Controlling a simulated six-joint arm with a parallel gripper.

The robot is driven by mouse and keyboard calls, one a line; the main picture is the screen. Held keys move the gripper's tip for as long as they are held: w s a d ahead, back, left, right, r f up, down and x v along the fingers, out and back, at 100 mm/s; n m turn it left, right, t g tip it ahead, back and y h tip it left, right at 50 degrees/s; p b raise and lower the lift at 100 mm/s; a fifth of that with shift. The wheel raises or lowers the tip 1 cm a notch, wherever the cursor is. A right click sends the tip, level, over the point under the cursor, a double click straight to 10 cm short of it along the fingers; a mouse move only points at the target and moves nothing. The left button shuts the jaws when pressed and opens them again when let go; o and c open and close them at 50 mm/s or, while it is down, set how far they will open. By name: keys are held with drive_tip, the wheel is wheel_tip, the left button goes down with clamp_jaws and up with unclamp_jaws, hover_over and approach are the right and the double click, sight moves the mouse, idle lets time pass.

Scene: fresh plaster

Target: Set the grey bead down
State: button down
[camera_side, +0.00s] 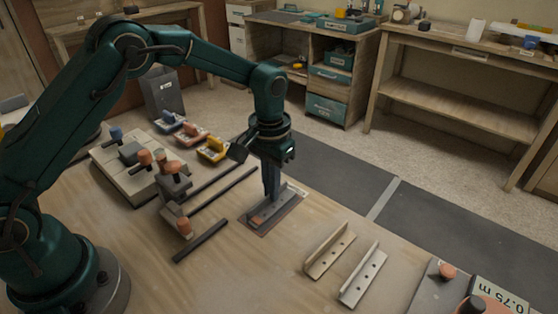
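My gripper (270,197) points straight down, with its dark fingertips low at a grey angled bead (284,201). The bead lies along a dark flat plate (252,230) on the wooden table, one flange standing up. The fingertips meet or overlap the bead near its middle. From this side I cannot tell whether they are clamped on it or just apart. A small orange piece (257,222) shows at the bead's near end. The fingers hide part of the bead, and its contact with the plate is not clear.
Two pale angled strips with holes (328,252) (362,279) lie to the right. Dark bars (201,241) and orange-topped clamps (173,180) are on the left, near a block tray (112,170). Yellow, orange and blue holders (213,150) stand behind. Bare tabletop lies in front.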

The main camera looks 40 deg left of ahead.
drive_tip(key=c, duration=1)
unclamp_jaws()
drive_tip(key=shift+f, duration=0.1)
drive_tip(key=shift+c, duration=0.2)
drive_tip(key=s+a+r+t, duration=0.1)
drive_tip(key=s+r, duration=0.2)
drive_tip(key=r, duration=1.3)
drive_tip(key=s+a+f+t, duration=0.1)
drive_tip(key=s+a+t, duration=0.2)
drive_tip(key=s, duration=1.3)
drive_tip(key=shift+s+a+f+t, duration=0.2)
drive_tip(key=shift+f+t, duration=0.05)
drive_tip(key=shift+t, duration=0.55)
